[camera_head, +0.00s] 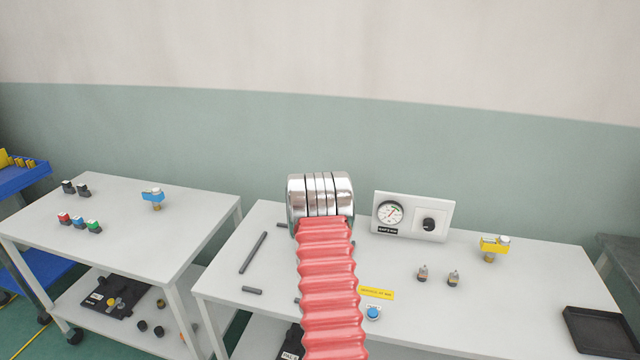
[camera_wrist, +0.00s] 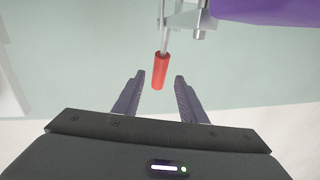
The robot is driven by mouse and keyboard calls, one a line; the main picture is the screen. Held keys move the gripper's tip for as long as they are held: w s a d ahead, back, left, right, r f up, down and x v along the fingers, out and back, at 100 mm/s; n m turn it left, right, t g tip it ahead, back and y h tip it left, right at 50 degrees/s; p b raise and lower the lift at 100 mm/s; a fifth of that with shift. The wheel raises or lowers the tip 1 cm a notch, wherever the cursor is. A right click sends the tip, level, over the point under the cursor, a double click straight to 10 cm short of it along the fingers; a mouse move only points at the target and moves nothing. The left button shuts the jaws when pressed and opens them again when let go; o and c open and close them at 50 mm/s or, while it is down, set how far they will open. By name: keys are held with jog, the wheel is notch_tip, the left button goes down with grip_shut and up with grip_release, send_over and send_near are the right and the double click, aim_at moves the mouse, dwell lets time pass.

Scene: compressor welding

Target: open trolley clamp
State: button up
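The trolley clamp shows in the wrist view at the top, with a red handle (camera_wrist: 159,71) on a metal rod and a metal bracket (camera_wrist: 190,18) above it. A purple part (camera_wrist: 268,11), cut off by the frame edge, adjoins the bracket. My gripper (camera_wrist: 159,78) is open, its two dark fingers apart. The red handle appears in the gap between the fingertips, with space on both sides; I cannot tell how far its end reaches in. The head view shows neither the clamp nor my gripper.
The head view shows a white table (camera_head: 215,280) with a gauge panel (camera_head: 412,216), a yellow-handled valve (camera_head: 494,247) and a black tray (camera_head: 600,331). A white trolley (camera_head: 125,205) at left carries a blue-handled valve (camera_head: 153,196) and small coloured parts. A plain wall stands behind.

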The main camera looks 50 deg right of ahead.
jog(key=x, duration=0.9)
jog(key=shift+w+d, duration=0.15)
jog(key=shift+d, duration=0.15)
jog(key=shift+c, duration=0.2)
grip_shut()
